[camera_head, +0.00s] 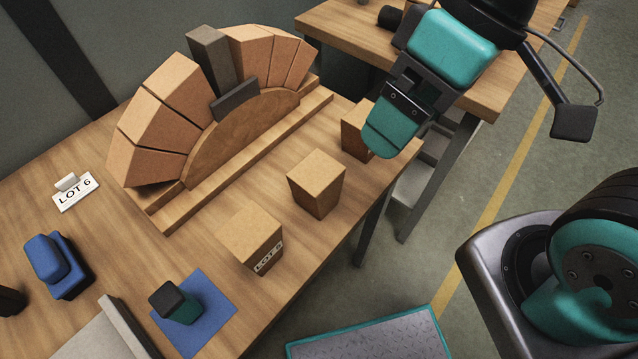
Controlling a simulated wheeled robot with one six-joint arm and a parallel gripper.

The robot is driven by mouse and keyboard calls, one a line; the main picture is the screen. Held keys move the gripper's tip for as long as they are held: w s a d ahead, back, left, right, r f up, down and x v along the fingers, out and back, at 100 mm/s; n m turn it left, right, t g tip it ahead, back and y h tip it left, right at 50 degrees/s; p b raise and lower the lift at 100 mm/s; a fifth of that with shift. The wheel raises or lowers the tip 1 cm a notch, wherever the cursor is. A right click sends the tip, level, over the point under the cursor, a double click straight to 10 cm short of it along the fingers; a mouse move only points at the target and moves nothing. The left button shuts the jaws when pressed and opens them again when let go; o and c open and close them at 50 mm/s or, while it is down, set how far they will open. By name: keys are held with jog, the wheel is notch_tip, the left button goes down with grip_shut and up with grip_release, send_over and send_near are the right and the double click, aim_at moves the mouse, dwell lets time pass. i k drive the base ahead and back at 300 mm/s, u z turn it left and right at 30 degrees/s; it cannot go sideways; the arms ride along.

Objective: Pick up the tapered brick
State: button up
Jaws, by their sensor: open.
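Three loose tan bricks stand on the wooden table (110,225). The middle brick (317,184) narrows toward its base and looks tapered. Another brick (355,130) stands behind my gripper and is partly hidden by it, so I cannot tell its full shape. The nearest brick (250,240) carries a white label and looks more boxy. My gripper (388,140) is open at the table's right edge, in front of the partly hidden brick in this view. I cannot tell whether it touches that brick. No brick is visible between its fingers.
An arch of wedge bricks (165,110) with a grey block (208,55) rests on a wooden form (240,140) at the back. A blue mat (215,300) holds a dark-topped green object (175,302). A blue object (55,262) and a LOT 6 card (75,190) lie left. A second table (340,25) stands behind.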

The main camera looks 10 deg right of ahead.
aim_at(316, 182)
jog(key=z, duration=0.85)
jog(key=k, duration=0.85)
jog(key=u, duration=1)
jog(key=i, duration=0.45)
jog(key=z, duration=0.15)
